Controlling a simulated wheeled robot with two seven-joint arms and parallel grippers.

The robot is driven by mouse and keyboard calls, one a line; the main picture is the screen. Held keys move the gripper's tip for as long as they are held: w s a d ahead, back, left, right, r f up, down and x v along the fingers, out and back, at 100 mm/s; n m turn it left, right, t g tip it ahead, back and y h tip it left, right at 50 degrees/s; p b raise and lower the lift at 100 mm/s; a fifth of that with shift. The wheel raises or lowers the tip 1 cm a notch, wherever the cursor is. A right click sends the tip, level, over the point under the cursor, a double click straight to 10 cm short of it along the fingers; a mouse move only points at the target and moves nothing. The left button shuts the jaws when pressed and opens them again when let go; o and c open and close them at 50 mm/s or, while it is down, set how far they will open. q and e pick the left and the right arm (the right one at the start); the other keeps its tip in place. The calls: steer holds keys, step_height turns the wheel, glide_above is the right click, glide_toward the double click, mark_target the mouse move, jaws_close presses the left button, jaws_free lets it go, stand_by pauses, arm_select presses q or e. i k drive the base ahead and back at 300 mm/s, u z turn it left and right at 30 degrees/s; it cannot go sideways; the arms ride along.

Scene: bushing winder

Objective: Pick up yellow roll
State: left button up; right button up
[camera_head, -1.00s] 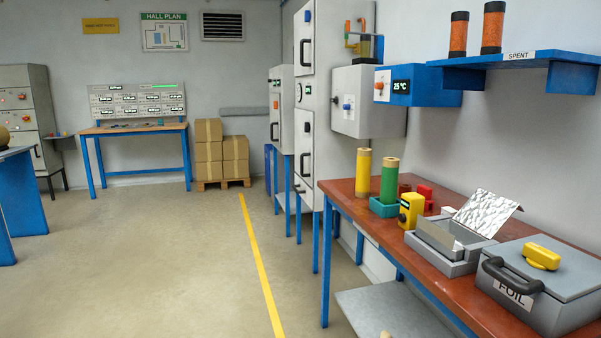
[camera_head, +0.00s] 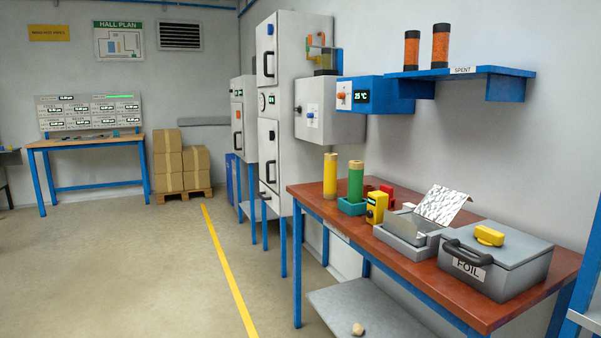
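The yellow roll (camera_head: 330,176) stands upright near the far left corner of the red-brown table (camera_head: 312,198). A green roll (camera_head: 355,181) stands just right of it in a teal holder (camera_head: 352,206). Neither of my grippers shows in the head view.
A yellow device (camera_head: 376,207), an open grey box (camera_head: 408,232) and a grey FOIL box (camera_head: 497,262) sit along the table. A blue shelf (camera_head: 470,73) with two orange rolls hangs above. A lower shelf (camera_head: 365,313) is under the table. The floor at left is open.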

mark_target(331, 159)
steer(key=i, duration=0.4)
steer(key=u, duration=0.95)
steer(key=i, duration=2.6)
steer(key=z, duration=0.85)
